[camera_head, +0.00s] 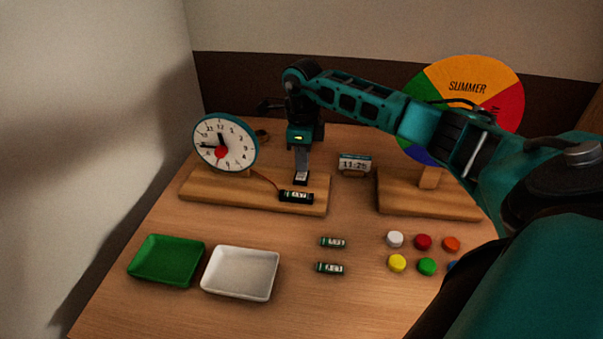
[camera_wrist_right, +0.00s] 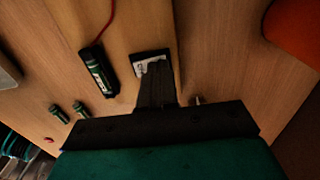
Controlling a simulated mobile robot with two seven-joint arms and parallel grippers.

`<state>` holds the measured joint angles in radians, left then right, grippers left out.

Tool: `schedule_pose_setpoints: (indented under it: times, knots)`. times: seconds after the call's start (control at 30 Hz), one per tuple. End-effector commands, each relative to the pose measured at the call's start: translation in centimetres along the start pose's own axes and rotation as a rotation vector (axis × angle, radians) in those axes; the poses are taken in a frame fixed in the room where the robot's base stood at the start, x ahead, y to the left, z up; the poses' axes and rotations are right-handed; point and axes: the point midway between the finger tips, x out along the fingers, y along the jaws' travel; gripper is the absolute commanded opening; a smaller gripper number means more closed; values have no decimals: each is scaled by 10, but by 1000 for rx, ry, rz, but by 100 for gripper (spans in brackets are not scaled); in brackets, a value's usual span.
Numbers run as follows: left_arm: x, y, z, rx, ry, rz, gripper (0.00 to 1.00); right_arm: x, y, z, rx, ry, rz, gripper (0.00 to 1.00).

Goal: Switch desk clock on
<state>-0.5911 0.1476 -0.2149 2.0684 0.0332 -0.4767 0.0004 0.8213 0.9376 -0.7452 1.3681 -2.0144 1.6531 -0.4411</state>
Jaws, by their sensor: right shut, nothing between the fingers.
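A small black switch with a white label (camera_head: 301,182) sits behind the battery and shows in the wrist view (camera_wrist_right: 140,67). My right gripper (camera_head: 302,170) is shut and empty, pointing down with its fingertips at the switch. The fingers hide part of the switch; contact cannot be told. My left gripper is out of view.
A small display reading 11:25 (camera_head: 354,162) and a colour wheel (camera_head: 470,85) on a wooden base stand to the right. In front are a green tray (camera_head: 142,262), a white tray (camera_head: 216,277), two loose batteries (camera_head: 333,242) and several coloured caps (camera_head: 397,263).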

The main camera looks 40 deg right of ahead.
Motion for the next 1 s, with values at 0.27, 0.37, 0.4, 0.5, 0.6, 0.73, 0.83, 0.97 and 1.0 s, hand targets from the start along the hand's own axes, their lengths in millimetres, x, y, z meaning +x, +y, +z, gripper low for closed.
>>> schedule_pose_setpoints:
  times: [0.27,0.37,0.4,0.5,0.6,0.73,0.83,0.97,1.0]
  knots:
    - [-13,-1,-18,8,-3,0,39,-28,0,0,1,-1,-1,0]
    - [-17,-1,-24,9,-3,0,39,-36,0,0,1,-1,-1,0]
    - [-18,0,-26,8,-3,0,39,-39,0,0,1,-1,-1,0]
    - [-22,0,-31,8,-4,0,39,-47,0,0,0,-1,-1,0]
    - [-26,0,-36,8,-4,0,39,-55,0,0,0,-1,-1,0]
    - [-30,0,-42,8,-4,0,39,-64,0,0,0,-1,-1,0]
    - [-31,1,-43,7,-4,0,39,-65,0,0,0,0,-1,0]
    - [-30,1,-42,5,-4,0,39,-64,0,0,0,0,-1,0]
    - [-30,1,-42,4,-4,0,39,-64,0,0,0,-1,-1,0]
